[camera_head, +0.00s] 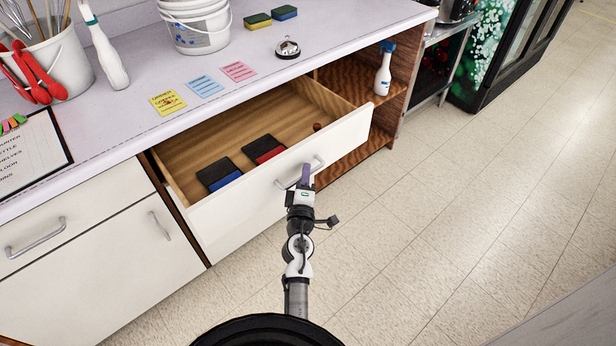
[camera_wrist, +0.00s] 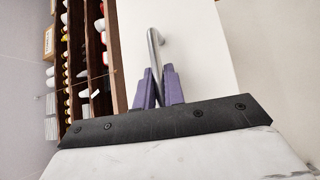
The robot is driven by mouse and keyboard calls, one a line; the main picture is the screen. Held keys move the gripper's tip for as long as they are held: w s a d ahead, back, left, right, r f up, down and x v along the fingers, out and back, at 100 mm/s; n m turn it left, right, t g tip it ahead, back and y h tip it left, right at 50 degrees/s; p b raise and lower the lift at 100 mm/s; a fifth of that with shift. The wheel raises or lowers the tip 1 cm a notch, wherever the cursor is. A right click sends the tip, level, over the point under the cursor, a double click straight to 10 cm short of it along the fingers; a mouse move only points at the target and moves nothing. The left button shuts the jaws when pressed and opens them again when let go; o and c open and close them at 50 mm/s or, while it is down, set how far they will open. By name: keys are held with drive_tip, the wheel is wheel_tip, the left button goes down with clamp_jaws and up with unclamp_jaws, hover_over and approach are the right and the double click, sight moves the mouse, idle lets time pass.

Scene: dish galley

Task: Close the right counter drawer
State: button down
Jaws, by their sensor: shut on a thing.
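The right counter drawer (camera_head: 246,196) stands pulled well out from the counter in the head view, its white front facing my arm. It holds a black-and-blue block (camera_head: 219,174), a black-and-red block (camera_head: 264,149) and a small dark red round thing (camera_head: 317,127). My gripper (camera_head: 305,172) is at the drawer's metal bar handle (camera_head: 287,185). In the wrist view the purple fingers (camera_wrist: 159,88) are shut around the handle (camera_wrist: 154,48), which runs up between them against the white drawer front (camera_wrist: 200,50).
On the counter (camera_head: 130,115) are a white bucket (camera_head: 197,28), sponges, a bell (camera_head: 287,48) and coloured notes. An open shelf with a spray bottle (camera_head: 383,75) adjoins the drawer's right side. Tiled floor (camera_head: 450,220) to the right is clear.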

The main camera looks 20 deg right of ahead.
drive_tip(key=b, duration=1.2)
hover_over(253, 141)
drive_tip(key=s, duration=0.2)
drive_tip(key=shift+w+d+f, duration=0.1)
drive_tip(key=shift+d+f, duration=0.05)
drive_tip(key=shift+d, duration=0.25)
drive_tip(key=shift+w+a+b, duration=0.2)
drive_tip(key=shift+w+b, duration=0.25)
drive_tip(key=shift+w, duration=0.2)
drive_tip(key=shift+w+a+r, duration=0.1)
drive_tip(key=shift+w+r, duration=0.1)
drive_tip(key=shift+r, duration=0.15)
drive_tip(key=c, duration=1.7)
unclamp_jaws()
drive_tip(key=shift+o, duration=1.1)
drive_tip(key=shift+f, duration=0.1)
drive_tip(key=shift+f, duration=0.15)
drive_tip(key=shift+a, duration=0.1)
